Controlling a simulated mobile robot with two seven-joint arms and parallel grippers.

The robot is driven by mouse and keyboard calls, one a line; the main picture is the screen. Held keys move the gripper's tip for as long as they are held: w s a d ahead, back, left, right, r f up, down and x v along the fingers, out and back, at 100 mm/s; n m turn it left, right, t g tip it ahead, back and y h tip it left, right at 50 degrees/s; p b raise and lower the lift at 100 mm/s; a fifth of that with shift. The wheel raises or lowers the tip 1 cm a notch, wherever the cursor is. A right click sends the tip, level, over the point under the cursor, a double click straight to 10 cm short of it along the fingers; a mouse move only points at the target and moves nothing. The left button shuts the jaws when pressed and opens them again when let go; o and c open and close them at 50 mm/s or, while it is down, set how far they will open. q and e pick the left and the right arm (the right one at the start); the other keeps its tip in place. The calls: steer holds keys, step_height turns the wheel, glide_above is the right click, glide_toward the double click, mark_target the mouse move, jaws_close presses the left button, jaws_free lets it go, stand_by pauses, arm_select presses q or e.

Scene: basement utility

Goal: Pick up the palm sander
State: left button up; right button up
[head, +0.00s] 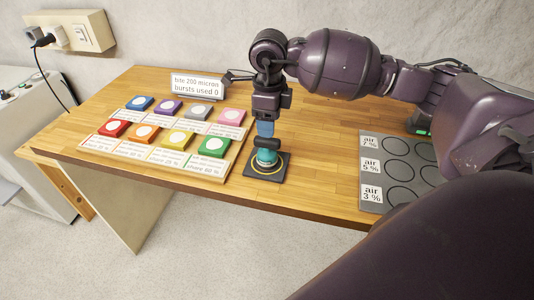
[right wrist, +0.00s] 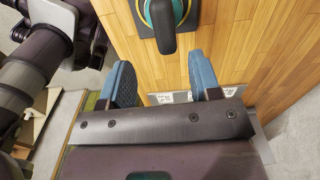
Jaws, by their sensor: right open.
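The palm sander (head: 266,156) has a teal body and a dark handle on top. It stands upright on a dark square pad with a yellow ring, near the table's front edge. My right gripper (head: 265,128) points down just above its handle. In the right wrist view the sander (right wrist: 166,18) shows at the top, its handle just beyond the open blue fingers of my right gripper (right wrist: 164,75). Nothing is held between them. I cannot tell whether a finger touches the handle. I do not make out my left gripper.
A board (head: 83,148) of several coloured blocks with labels lies left of the sander. A sign (head: 198,84) stands behind it. A grey mat (head: 371,190) with circles and air labels lies at right. The wooden tabletop (head: 310,150) between sander and mat is clear.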

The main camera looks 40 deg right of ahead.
mark_target(267, 141)
step_height(267, 141, down, 2)
steer(key=shift+f, duration=0.15)
steer(key=shift+w+d+f, duration=0.1)
steer(key=shift+w+f, duration=0.15)
steer(key=shift+f, duration=1.05)
steer(key=shift+w+f, duration=0.2)
steer(key=shift+f, duration=1.1)
jaws_close()
